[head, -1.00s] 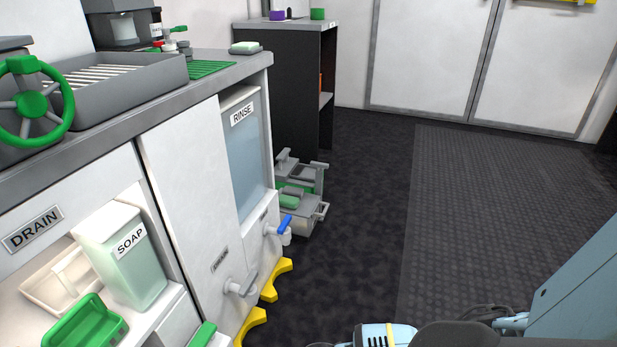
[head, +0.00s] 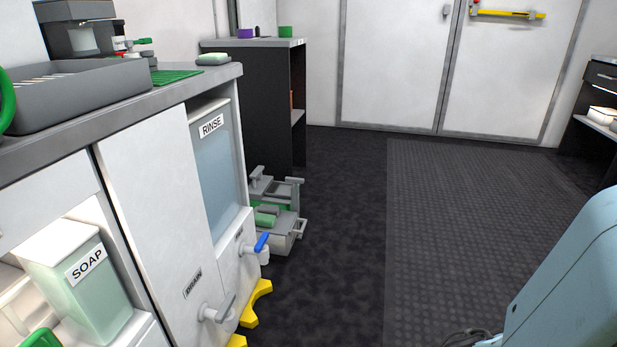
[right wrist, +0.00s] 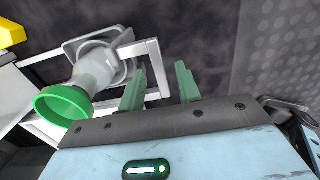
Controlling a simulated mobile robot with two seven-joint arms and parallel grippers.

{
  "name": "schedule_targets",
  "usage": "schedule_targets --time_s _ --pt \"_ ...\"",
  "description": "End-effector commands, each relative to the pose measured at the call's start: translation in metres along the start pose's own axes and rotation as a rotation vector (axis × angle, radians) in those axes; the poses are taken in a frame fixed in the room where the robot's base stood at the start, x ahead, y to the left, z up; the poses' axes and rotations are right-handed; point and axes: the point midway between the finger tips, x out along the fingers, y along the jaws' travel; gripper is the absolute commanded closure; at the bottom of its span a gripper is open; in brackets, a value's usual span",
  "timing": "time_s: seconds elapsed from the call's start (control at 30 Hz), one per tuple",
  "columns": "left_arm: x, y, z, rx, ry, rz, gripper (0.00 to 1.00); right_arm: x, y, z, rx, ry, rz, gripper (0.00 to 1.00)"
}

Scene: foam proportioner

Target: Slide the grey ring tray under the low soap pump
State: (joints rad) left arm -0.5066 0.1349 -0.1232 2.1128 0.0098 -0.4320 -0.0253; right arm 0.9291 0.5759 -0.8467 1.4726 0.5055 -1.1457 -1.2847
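In the right wrist view, my right gripper (right wrist: 160,85) is open, its two green fingers apart. A pale grey square frame (right wrist: 152,60) lies beyond them, and one bar of it shows between the fingers without visible grip. A grey fitting with a green flared end (right wrist: 62,105) overlaps the frame at left. I cannot tell whether the frame is the ring tray. In the head view, a white-topped soap container (head: 90,290) stands in an open cabinet bay at lower left. I cannot single out the low soap pump. My left gripper is out of view.
A cabinet with a rinse tank (head: 215,165) and a blue-handled tap (head: 261,243) stands at left. Grey trays with green items (head: 276,215) stand on the floor beyond it. Yellow feet (head: 257,300) jut out below. The dark floor (head: 340,240) is clear at centre.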

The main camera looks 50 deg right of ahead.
Motion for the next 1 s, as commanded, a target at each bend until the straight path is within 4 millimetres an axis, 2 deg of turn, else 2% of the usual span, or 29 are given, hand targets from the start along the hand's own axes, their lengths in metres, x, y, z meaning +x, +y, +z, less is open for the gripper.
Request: schedule_targets --time_s 0.23,0.5,0.83,1.0 --pt "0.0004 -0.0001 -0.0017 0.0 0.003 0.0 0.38 0.0003 0.0003 0.0 0.0 0.0 0.001 0.66" --pt "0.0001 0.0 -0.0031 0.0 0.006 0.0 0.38 0.0003 0.0002 0.0 0.0 0.0 0.0 1.0" --pt "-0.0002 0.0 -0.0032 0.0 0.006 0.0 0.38 0.0003 0.0005 -0.0001 0.0 0.0 0.0 1.0" --pt "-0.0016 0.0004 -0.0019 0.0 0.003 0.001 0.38 -0.0002 0.0068 -0.0013 0.0 0.0 0.002 1.0"
